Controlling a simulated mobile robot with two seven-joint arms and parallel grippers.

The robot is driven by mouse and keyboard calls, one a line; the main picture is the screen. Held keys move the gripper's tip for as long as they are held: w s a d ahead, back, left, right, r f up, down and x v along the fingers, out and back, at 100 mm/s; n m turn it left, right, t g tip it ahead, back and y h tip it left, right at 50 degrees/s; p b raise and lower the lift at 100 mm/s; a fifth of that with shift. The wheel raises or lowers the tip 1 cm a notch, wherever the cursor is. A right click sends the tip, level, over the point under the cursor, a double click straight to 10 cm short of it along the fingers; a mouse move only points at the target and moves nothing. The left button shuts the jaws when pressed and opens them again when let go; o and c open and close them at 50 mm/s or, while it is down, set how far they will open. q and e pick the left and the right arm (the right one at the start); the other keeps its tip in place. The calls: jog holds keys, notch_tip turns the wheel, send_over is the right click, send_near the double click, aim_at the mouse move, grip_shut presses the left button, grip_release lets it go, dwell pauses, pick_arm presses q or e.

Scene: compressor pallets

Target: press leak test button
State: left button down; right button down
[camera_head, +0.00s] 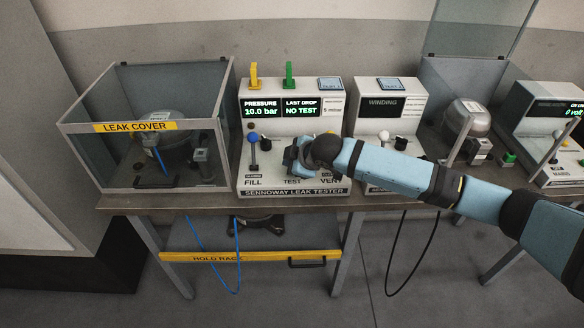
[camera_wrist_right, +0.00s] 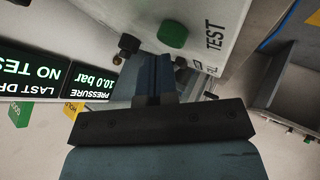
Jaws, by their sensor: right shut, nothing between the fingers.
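The leak tester (camera_head: 262,180) is a pale box on the bench, reading 10.0 bar and NO TEST. Its round green button (camera_wrist_right: 172,32), beside the word TEST, shows in the right wrist view. In the head view my gripper hides this button. My right gripper (camera_head: 292,158) is shut and empty over the tester's front panel, above the TEST label. In the right wrist view its closed fingertips (camera_wrist_right: 155,62) point toward the button and appear just short of it; I cannot tell whether they touch. My left gripper is not in view.
A lever with a blue knob (camera_head: 253,138) stands left of my gripper. The leak cover (camera_head: 90,168) encloses a compressor at left. A winding tester (camera_head: 378,105) stands close on the right. Yellow (camera_head: 254,76) and green (camera_head: 289,76) tags rise behind the tester.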

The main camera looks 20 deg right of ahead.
jog(key=shift+f, duration=0.2)
dwell(0.4)
jog(key=shift+f, duration=0.35)
dwell(0.4)
jog(key=shift+r, duration=0.1)
jog(key=shift+r+p, duration=0.85)
jog(key=shift+p, duration=0.35)
notch_tip(320, 180, up, 5)
jog(key=p, duration=0.5)
jog(key=shift+r, duration=0.1)
